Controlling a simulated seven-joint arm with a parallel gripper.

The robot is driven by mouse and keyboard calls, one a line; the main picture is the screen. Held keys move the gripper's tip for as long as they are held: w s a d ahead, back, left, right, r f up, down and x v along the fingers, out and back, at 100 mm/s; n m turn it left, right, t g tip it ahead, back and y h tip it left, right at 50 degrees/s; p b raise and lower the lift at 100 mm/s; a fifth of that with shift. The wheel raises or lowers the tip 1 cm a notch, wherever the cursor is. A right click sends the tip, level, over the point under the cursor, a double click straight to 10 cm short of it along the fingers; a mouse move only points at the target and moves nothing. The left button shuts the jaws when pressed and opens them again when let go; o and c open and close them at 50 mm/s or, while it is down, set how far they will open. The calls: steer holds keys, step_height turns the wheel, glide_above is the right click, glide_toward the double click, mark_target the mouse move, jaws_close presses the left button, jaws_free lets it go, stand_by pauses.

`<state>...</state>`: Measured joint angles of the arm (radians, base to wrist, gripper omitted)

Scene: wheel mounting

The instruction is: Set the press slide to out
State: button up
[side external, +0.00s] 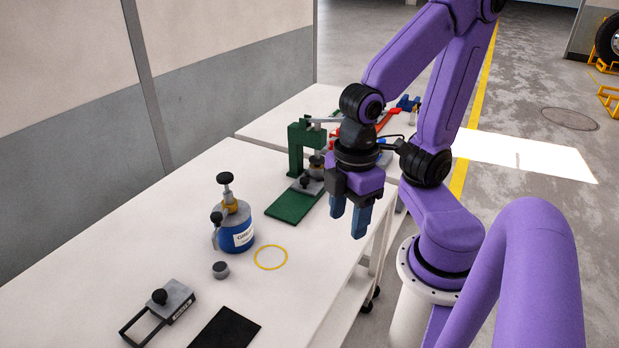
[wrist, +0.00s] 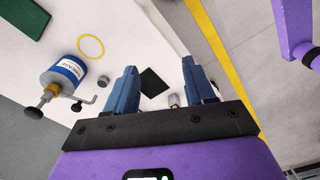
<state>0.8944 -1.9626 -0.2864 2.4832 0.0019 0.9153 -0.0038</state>
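The green press (side external: 297,150) stands on the white bench in the side view, with its lever arm at the top. Its flat green base (side external: 290,207) extends toward the camera. The grey press slide (side external: 312,186) with a black knob sits at the foot of the press frame, at the rear end of that base. Part of the base also shows in the wrist view (wrist: 22,18). My gripper (side external: 348,224) hangs in the air to the right of the press, fingers pointing down. The wrist view shows its fingers (wrist: 162,82) apart with nothing between them.
A blue grease canister (side external: 236,235), a yellow ring (side external: 271,257), a small grey cylinder (side external: 221,269), a black mat (side external: 226,329) and a grey framed fixture with a black knob (side external: 177,299) lie nearer the camera. Red and blue items (side external: 389,117) lie behind.

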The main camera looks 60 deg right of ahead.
steer(key=w+d+m, duration=0.4)
steer(key=w, duration=0.8)
steer(key=w+d+m, duration=0.5)
steer(key=w, duration=0.8)
steer(key=m, duration=0.7)
glide_above(303, 179)
step_height(303, 179, down, 7)
step_height(303, 179, down, 17)
steer(key=shift+d+r, duration=0.15)
steer(key=shift+c, duration=0.2)
jaws_close()
